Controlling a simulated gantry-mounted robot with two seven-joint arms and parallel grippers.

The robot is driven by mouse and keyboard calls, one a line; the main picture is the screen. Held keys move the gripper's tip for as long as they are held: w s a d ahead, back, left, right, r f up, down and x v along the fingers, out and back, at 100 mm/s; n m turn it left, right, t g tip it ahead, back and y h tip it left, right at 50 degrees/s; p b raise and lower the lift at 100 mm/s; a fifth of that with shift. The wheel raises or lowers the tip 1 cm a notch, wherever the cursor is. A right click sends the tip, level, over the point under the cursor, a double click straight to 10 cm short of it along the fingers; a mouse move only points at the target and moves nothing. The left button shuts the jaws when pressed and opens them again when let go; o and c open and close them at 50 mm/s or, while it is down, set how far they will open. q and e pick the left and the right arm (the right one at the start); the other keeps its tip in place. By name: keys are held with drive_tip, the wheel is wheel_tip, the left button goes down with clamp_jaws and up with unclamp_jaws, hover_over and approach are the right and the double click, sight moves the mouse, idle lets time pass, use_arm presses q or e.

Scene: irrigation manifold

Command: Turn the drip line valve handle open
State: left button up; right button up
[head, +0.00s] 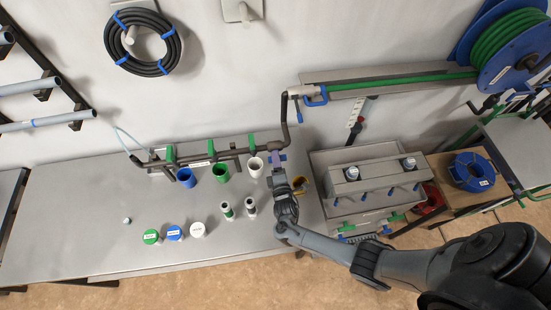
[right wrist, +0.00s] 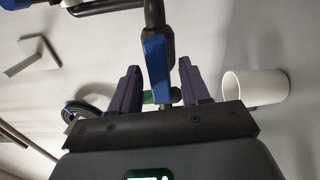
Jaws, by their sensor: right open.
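My right gripper (head: 279,163) is at the right end of the pipe manifold (head: 205,160), above the table. It is open, with its purple fingers apart in the right wrist view (right wrist: 158,85). Between them in that view is a blue handle-like part (right wrist: 155,62) on a dark stem; I see gaps on both sides and cannot tell its depth. In the head view the gripper covers what is at that spot. I cannot read which one belongs to the drip line. My left gripper is not in view.
A white cup (head: 255,167) stands just left of the gripper and shows in the wrist view (right wrist: 255,87). Green (head: 220,172) and blue cups (head: 186,177) stand further left. A grey rack (head: 375,172) stands right of the table. The table's front left is mostly clear.

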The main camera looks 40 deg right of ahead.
drive_tip(key=v, duration=0.9)
drive_tip(key=shift+s+a, duration=0.2)
drive_tip(key=shift+s, duration=0.1)
